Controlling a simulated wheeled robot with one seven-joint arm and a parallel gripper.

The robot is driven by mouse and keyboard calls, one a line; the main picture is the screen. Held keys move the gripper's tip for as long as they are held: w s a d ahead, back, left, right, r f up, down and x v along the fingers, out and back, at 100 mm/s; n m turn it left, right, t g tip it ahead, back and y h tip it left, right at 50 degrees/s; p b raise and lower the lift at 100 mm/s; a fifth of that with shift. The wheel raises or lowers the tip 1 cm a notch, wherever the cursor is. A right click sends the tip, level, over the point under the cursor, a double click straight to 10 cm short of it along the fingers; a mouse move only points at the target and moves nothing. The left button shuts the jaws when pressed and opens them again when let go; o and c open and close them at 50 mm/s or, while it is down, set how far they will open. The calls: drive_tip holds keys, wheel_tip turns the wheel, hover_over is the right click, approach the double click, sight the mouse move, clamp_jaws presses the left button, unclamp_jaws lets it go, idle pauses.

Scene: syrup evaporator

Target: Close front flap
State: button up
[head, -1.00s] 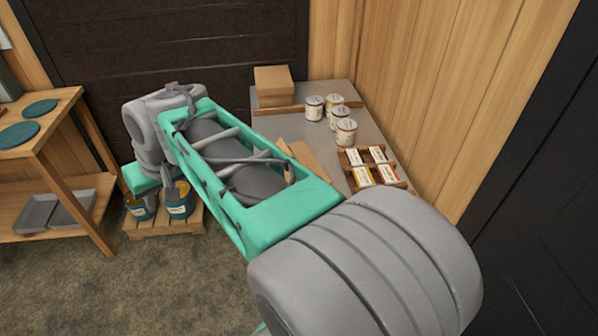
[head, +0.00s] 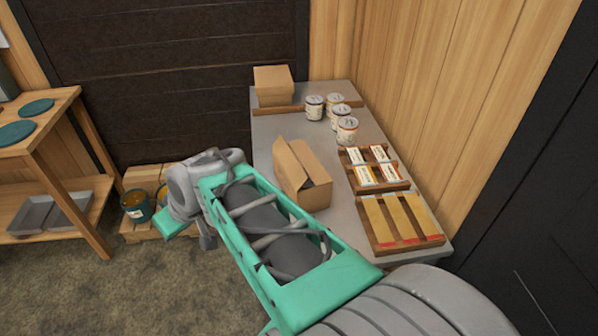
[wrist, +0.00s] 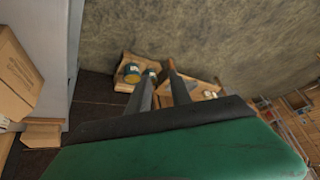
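An open cardboard box (head: 312,194) stands on the grey table, right of my forearm in the head view. A long flap (head: 289,166) stands up along its left side, and another flap (head: 311,163) is raised beside it. I cannot tell which is the front flap. Cardboard also shows at the left edge of the wrist view (wrist: 14,85). My gripper (wrist: 161,70) is open and empty, its two fingers apart over the floor. In the head view it is left of the table, apart from the box, its fingertips mostly hidden.
The grey table (head: 270,130) holds a closed box (head: 273,84), several jars (head: 346,131) and wooden trays (head: 402,240) along the wall. A wooden shelf (head: 60,150) stands at left. A pallet with tins (head: 136,205) sits on the floor behind my gripper.

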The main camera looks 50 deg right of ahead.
drive_tip(key=w+d+f+m+t+b, duration=0.2)
drive_tip(key=d+f+t+b, duration=0.15)
drive_tip(key=d, duration=0.55)
drive_tip(key=w+d+f+m+t+b, duration=0.2)
drive_tip(key=w+d+f+t+b, duration=0.15)
drive_tip(key=d, duration=0.55)
drive_tip(key=m+t+h+b, duration=0.2)
drive_tip(key=m+h+b, duration=0.3)
drive_tip(key=m+h, duration=0.45)
approach(299, 165)
drive_tip(key=x, duration=0.2)
drive_tip(key=p+x, duration=0.1)
drive_tip(key=x, duration=0.3)
drive_tip(key=p+x, duration=0.1)
drive_tip(key=x, duration=0.3)
drive_tip(key=shift+f, duration=0.2)
clamp_jaws()
